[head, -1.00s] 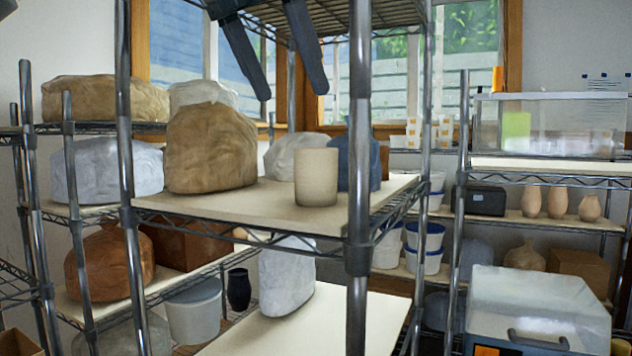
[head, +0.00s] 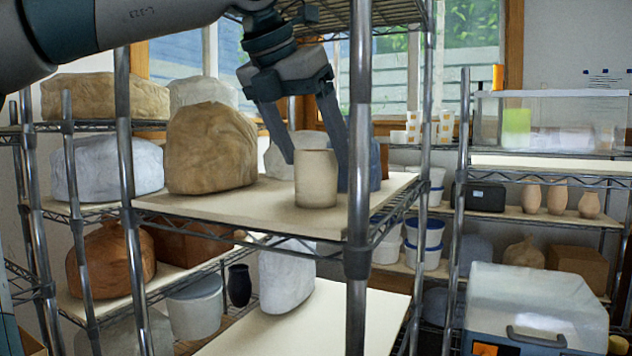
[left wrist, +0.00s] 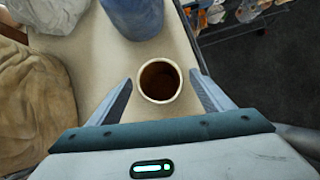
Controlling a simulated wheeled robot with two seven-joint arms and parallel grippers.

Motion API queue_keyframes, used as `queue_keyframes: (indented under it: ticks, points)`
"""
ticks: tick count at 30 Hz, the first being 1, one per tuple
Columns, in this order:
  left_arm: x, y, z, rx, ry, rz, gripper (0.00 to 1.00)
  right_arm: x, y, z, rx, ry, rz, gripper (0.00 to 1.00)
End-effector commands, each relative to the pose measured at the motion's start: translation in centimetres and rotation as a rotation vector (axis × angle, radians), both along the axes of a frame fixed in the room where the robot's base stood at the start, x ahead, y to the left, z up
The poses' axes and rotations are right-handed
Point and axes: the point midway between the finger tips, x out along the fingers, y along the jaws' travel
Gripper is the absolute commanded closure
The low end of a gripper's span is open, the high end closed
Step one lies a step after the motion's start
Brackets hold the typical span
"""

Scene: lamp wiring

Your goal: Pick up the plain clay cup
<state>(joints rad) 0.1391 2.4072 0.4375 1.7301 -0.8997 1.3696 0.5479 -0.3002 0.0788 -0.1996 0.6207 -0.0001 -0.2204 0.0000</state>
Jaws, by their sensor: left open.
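The plain clay cup (head: 316,180) stands upright on the middle shelf board, near the front right post. In the left wrist view the cup (left wrist: 160,97) shows from above, with its round rim and brown inside. My left gripper (head: 315,160) comes down from above with its fingers open, one on each side of the cup's upper part. In the left wrist view the fingertips lie left and right of the cup with gaps, so the cup looks untouched. My right gripper is not in view.
A large tan wrapped bag (head: 210,150) stands left of the cup, and a blue object (head: 374,168) is just behind it at right. A metal shelf post (head: 358,130) rises close in front at right. The board (head: 240,207) is bare at front left.

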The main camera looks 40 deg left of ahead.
Motion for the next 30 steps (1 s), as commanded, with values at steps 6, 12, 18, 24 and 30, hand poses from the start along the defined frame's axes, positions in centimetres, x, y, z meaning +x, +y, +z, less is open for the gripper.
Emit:
queue_keyframes:
  ticks: [6, 12, 18, 24, 30]
  points:
    - [0.0, 0.0, 0.0, 0.0, 0.001, 0.0, 0.26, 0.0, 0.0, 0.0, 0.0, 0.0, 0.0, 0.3]
    - [0.8, 0.1, -1.2, 0.0, 0.003, -0.001, 0.26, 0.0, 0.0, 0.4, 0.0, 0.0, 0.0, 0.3]
    - [2.2, 0.3, -3.4, 0.0, 0.003, 0.0, 0.26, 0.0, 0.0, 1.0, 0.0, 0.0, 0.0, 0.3]
    - [3.1, 0.4, -4.7, 0.001, 0.0, -0.001, 0.26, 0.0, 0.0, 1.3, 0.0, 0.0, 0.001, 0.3]
    - [3.1, 0.4, -4.9, 0.0, -0.001, 0.0, 0.26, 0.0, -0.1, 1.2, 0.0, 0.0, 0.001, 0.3]
